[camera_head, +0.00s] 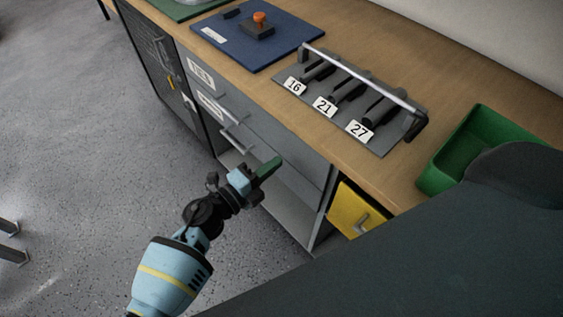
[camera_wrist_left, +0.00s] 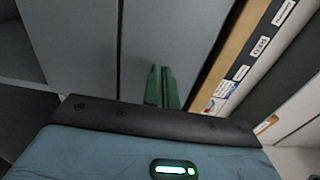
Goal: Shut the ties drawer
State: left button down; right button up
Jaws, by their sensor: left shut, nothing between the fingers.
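The grey cabinet (camera_head: 264,140) under the wooden worktop has stacked drawer fronts with white labels and bar handles. One white label (camera_head: 200,76) is on the upper front and another label (camera_head: 210,105) is below it. The lettering is too small to read surely, so I cannot tell which is the ties drawer or how far it stands out. My left gripper (camera_head: 268,169) is shut and empty, its green fingers in front of the lower cabinet. In the left wrist view the fingers (camera_wrist_left: 161,88) are together, facing a grey panel (camera_wrist_left: 200,40). My right gripper is not in view.
On the wooden worktop (camera_head: 440,100) are a blue board (camera_head: 235,50) with an orange knob, a grey rack (camera_head: 350,105) marked 16, 21, 27, and a green bin (camera_head: 465,150). A yellow drawer (camera_head: 350,207) is at the right. The floor (camera_head: 80,150) at left is mostly clear.

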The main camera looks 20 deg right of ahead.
pick_arm(q)
jog(key=v, duration=1)
jog(key=shift+a+p, duration=0.2)
jog(key=shift+p, duration=0.15)
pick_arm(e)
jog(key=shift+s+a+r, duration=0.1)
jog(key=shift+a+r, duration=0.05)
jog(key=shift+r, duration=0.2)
pick_arm(q)
jog(key=shift+s, duration=0.1)
